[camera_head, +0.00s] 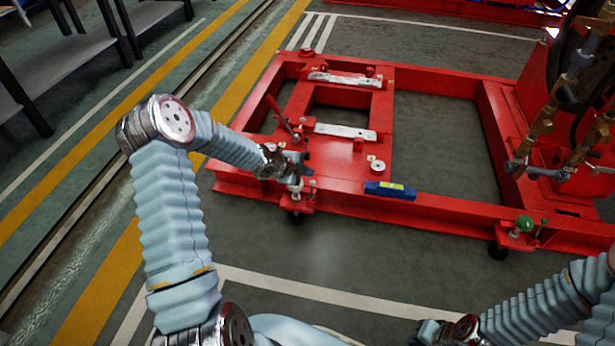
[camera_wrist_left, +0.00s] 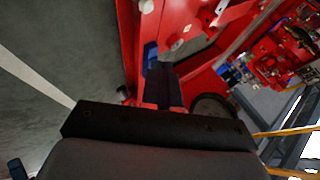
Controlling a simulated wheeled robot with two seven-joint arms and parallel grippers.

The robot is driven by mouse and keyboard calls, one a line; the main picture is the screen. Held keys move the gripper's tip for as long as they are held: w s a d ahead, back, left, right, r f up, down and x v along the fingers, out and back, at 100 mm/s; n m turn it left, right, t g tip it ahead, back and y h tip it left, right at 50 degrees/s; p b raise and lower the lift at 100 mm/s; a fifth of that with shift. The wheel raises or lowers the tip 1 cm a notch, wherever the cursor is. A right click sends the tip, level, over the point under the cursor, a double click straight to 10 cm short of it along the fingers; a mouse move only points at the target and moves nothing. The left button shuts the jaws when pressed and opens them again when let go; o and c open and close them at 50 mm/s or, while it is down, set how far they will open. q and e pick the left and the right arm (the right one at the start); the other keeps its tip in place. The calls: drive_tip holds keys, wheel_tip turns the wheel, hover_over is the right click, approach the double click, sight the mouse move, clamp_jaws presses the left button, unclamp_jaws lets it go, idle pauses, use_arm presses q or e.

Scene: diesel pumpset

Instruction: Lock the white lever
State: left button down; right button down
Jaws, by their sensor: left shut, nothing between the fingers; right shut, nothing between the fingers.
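My left gripper (camera_head: 303,164) is shut and empty at the near left corner of the red frame (camera_head: 440,203). Its dark fingers (camera_wrist_left: 165,88) show together in the left wrist view. A small pale lever-like part (camera_head: 295,185) stands at the frame's corner clamp, just below the gripper in the head view. I cannot tell whether they touch, and the gripper partly hides the clamp. In the left wrist view a small whitish part (camera_wrist_left: 146,6) shows at the top edge; I cannot tell whether it is the lever. My right gripper (camera_head: 430,331) is shut at the bottom edge, far from the frame.
A blue spirit level (camera_head: 390,190) lies on the frame's near rail. A red handle (camera_head: 280,115) rises beside the left gripper. A green-knobbed clamp (camera_head: 524,225) sits at the near right. Pipes and machinery (camera_head: 560,110) stand at the right. The near floor (camera_head: 350,250) is clear.

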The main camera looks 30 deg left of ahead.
use_arm(q)
drive_tip(key=s+a+r+p, duration=0.2)
drive_tip(key=s+r, duration=0.1)
drive_tip(key=r, duration=0.2)
drive_tip(key=shift+r+p, duration=0.25)
drive_tip(key=shift+p, duration=0.15)
